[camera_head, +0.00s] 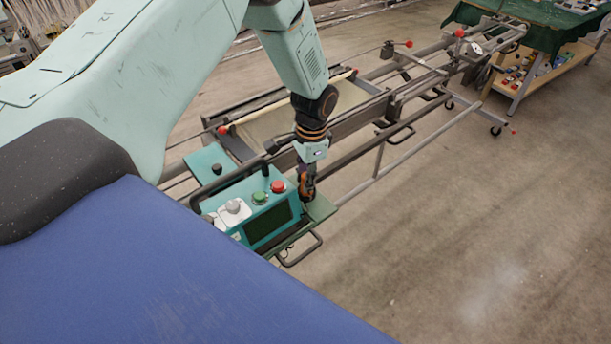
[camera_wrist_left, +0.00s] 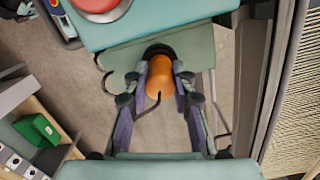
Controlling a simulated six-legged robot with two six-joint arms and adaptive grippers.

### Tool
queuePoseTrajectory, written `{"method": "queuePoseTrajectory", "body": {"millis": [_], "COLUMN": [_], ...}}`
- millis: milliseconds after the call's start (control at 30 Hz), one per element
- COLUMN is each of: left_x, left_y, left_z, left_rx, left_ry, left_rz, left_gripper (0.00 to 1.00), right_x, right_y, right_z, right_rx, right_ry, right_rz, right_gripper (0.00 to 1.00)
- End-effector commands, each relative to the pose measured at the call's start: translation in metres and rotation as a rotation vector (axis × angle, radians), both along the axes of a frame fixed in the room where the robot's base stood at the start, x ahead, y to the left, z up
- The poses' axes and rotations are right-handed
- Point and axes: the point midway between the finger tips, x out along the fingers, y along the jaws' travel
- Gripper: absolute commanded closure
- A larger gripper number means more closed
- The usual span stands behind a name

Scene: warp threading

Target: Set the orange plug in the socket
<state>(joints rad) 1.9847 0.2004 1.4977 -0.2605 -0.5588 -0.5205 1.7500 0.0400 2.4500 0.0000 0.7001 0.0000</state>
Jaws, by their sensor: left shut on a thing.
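My left gripper (camera_head: 306,188) points down beside the right end of the teal control box (camera_head: 262,210). In the left wrist view the left gripper (camera_wrist_left: 160,70) is shut on the orange plug (camera_wrist_left: 159,77), one finger on each side of it. A thin dark cable (camera_wrist_left: 153,105) shows at the plug. A black rounded part (camera_wrist_left: 157,50) lies just beyond the plug, at the edge of a grey-green plate (camera_wrist_left: 195,45). I cannot tell whether this is the socket or whether the plug touches it. The right gripper is not in view.
The control box carries a red button (camera_head: 278,186), a green button (camera_head: 259,197) and a dark screen (camera_head: 268,224). A long metal frame (camera_head: 400,90) runs behind the gripper. A bench with a green cloth (camera_head: 540,28) stands far right. The floor (camera_head: 450,220) at right is clear.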

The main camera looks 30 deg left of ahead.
Motion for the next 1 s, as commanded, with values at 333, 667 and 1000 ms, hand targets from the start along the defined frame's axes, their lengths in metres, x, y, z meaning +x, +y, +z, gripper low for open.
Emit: {"method": "queuePoseTrajectory", "body": {"millis": [333,667,1000], "left_x": [0.0001,0.0001,0.0000], "left_y": [-0.0001,-0.0001,0.0000], "left_z": [-0.0039,-0.0065,-0.0063], "left_rx": [0.000,0.000,0.000], "left_ry": [0.000,0.000,0.000], "left_rz": [0.000,0.000,0.000], "left_gripper": [1.00,1.00,1.00], "right_x": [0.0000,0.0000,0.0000], "right_y": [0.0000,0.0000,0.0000], "right_z": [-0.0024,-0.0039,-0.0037], "right_rx": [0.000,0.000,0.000], "right_ry": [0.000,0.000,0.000], "right_rz": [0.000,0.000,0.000], "right_gripper": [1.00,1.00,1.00]}}
